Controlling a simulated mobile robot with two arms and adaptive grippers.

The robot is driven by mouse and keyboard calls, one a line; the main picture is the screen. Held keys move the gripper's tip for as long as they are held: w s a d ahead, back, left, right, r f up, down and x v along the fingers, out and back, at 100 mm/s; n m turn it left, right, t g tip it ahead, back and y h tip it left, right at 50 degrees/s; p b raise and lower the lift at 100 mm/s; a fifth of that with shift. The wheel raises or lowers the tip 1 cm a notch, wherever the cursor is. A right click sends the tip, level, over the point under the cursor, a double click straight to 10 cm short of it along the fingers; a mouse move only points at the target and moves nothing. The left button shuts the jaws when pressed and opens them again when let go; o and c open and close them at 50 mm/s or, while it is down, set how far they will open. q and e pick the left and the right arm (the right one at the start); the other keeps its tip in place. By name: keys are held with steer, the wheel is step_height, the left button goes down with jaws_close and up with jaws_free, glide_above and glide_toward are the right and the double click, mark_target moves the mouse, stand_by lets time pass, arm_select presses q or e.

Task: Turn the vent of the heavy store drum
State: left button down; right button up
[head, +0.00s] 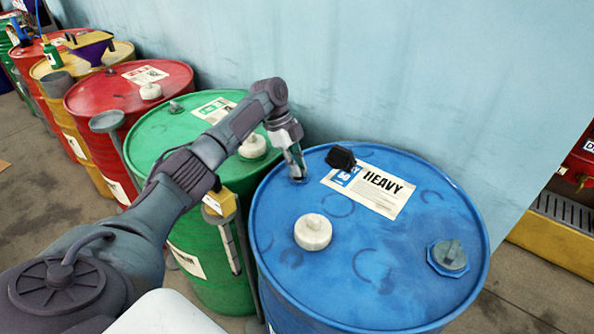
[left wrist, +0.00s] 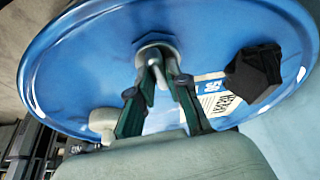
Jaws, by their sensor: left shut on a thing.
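The blue drum (head: 390,275) has a label (head: 378,191) reading HEAVY on its lid. My left gripper (head: 297,172) reaches down to the far left of the lid and is shut on a small vent there. In the left wrist view the grey vent (left wrist: 155,47) has a round base and a raised wing, and the fingertips of my left gripper (left wrist: 156,82) sit on both sides of the wing. In the head view the gripper mostly hides the vent. My right gripper is not in view.
A black crumpled object (head: 341,158) lies by the label. A white cap (head: 313,232) and a grey bung (head: 448,254) are also on the lid. A green drum (head: 205,245), a red drum (head: 100,98) and others stand to the left. A wall (head: 430,70) rises behind.

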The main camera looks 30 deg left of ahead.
arm_select(q)
steer(key=shift+m+g+b, duration=0.3)
steer(key=shift+m+b, duration=0.05)
steer(key=shift+m, duration=0.25)
steer(key=c, duration=1.1)
jaws_free()
steer(key=v, duration=1.2)
steer(key=shift+d, duration=0.1)
